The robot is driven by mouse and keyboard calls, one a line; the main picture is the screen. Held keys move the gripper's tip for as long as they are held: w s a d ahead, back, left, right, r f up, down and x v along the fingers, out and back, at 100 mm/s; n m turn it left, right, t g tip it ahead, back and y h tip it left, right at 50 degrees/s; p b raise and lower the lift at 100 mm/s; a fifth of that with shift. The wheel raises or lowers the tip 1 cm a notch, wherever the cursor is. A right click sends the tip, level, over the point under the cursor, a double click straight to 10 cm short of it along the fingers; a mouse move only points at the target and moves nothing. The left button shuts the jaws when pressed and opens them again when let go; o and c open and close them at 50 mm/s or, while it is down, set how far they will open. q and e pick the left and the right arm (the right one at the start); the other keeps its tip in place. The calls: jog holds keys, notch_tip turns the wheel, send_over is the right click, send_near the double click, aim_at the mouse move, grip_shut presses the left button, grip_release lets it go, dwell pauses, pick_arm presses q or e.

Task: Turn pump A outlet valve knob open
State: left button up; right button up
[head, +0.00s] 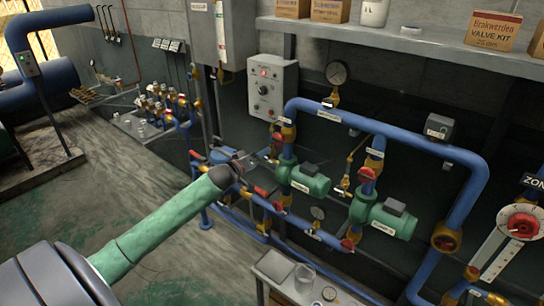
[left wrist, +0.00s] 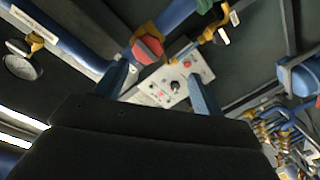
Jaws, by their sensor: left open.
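The likely pump A outlet valve knob (head: 277,138) is red and sits on the blue vertical pipe just above the left green pump (head: 308,180). My left gripper (head: 256,159) is a little left of and below this knob, apart from it and empty. In the left wrist view, the two blue fingers of my left gripper (left wrist: 158,76) are spread open. A red knob (left wrist: 148,49) on a yellow fitting shows beyond them, nearer the left finger; it looks like the same knob. My right gripper is not in view.
A grey control box (head: 272,87) hangs on the wall above the knob; it also shows in the left wrist view (left wrist: 170,85). A second green pump (head: 385,217) with a red knob (head: 366,174) stands to the right. Blue pipes surround the pumps. A small table (head: 275,263) stands in front.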

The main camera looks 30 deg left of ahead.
pick_arm(q)
jog(key=shift+w+d+r+n+t+h, duration=0.1)
jog(key=shift+d+r+n+t+h, duration=0.15)
jog(key=shift+n, duration=0.8)
jog(key=shift+w+d+r+n+t+h, duration=0.15)
jog(key=shift+d+r+n+h, duration=0.15)
jog(key=shift+n, duration=0.75)
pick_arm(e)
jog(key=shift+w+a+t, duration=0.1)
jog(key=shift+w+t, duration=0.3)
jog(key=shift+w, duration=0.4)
